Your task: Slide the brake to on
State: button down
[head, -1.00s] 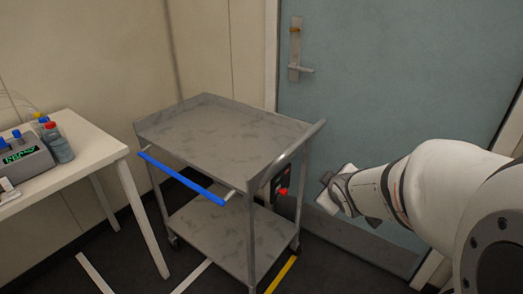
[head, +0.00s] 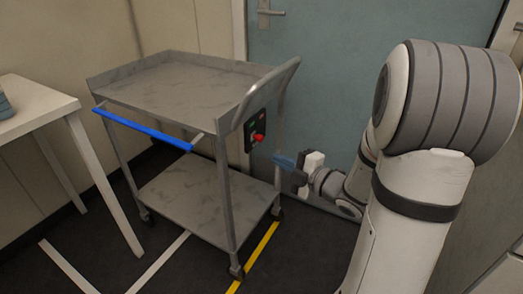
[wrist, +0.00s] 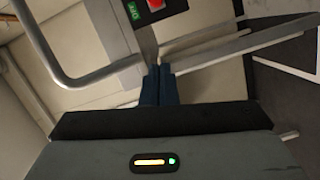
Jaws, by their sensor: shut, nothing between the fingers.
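The brake is a red knob (head: 258,138) on a black panel (head: 249,132) on the right end of the grey cart. A small green mark shows above the knob. In the wrist view the red knob (wrist: 155,4) is cut by the top edge, beside a green label (wrist: 132,12) that seems to read ON. My gripper (head: 279,160) has blue fingers and is to the right of and below the knob in the head view, apart from it. In the wrist view its fingers (wrist: 159,73) are together and empty, pointing toward the panel's side of the cart.
The grey two-shelf cart (head: 185,82) has a blue front handle (head: 142,128) and empty shelves. A white table (head: 32,98) stands at the left. A blue-grey door (head: 340,70) is behind. Yellow and white stripes mark the dark floor.

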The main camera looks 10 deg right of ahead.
aim_at(260, 138)
dwell(0.3)
jog(key=shift+w+a+f+b, duration=0.3)
jog(key=shift+w+a+b, duration=0.2)
jog(key=shift+w, duration=1.35)
jog(key=shift+w+a+f+b, duration=0.25)
jog(key=shift+w+a+b, duration=0.3)
jog(key=shift+w, duration=1.3)
jog(key=shift+w+a+f+b, duration=0.3)
jog(key=shift+w+a+b, duration=0.2)
jog(key=shift+w, duration=1.35)
